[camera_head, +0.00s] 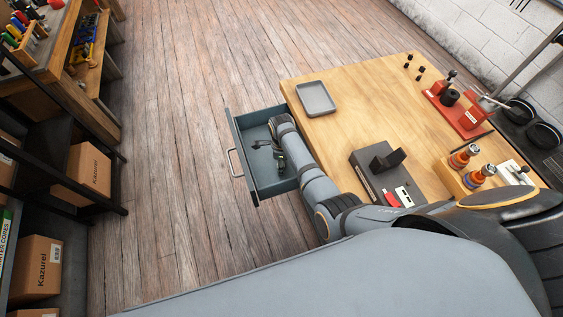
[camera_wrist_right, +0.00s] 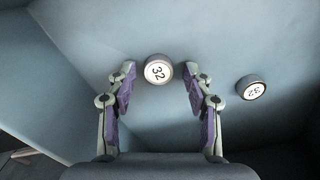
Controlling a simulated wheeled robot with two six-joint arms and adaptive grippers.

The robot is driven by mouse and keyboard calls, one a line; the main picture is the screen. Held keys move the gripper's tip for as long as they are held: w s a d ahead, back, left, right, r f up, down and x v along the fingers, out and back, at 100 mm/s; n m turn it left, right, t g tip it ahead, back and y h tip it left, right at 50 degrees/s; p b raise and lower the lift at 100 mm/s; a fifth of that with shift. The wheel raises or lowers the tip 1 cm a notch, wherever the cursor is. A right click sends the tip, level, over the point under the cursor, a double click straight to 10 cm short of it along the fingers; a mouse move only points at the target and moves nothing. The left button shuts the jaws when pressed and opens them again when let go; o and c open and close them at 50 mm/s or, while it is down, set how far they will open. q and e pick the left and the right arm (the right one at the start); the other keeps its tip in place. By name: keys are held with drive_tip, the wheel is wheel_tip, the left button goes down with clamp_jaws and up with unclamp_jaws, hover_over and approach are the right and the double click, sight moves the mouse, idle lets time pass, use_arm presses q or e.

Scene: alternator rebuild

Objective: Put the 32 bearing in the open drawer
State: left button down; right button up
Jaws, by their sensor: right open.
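The open drawer (camera_head: 242,124) is blue-grey and sticks out from the left side of the wooden bench. My right gripper (camera_head: 267,153) is inside it, pointing down. In the right wrist view the right gripper (camera_wrist_right: 158,83) is open. A round bearing marked 32 (camera_wrist_right: 158,70) lies on the drawer floor between its fingertips, with a gap on each side. A second bearing marked 32 (camera_wrist_right: 251,87) lies to the right, outside the fingers. In the head view I cannot make out the bearings. My left gripper is not in view.
The wooden bench top (camera_head: 345,120) holds a grey tray (camera_head: 316,98), a dark grey box (camera_head: 368,172), a red fixture (camera_head: 460,112) and a wooden block with orange parts (camera_head: 466,178). Shelves with cardboard boxes (camera_head: 87,174) stand at left. The floor between is clear.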

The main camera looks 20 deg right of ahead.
drive_tip(key=shift+r, duration=0.1)
wheel_tip(320, 180, up, 12)
drive_tip(key=shift+p, duration=0.4)
drive_tip(key=shift+a, duration=0.1)
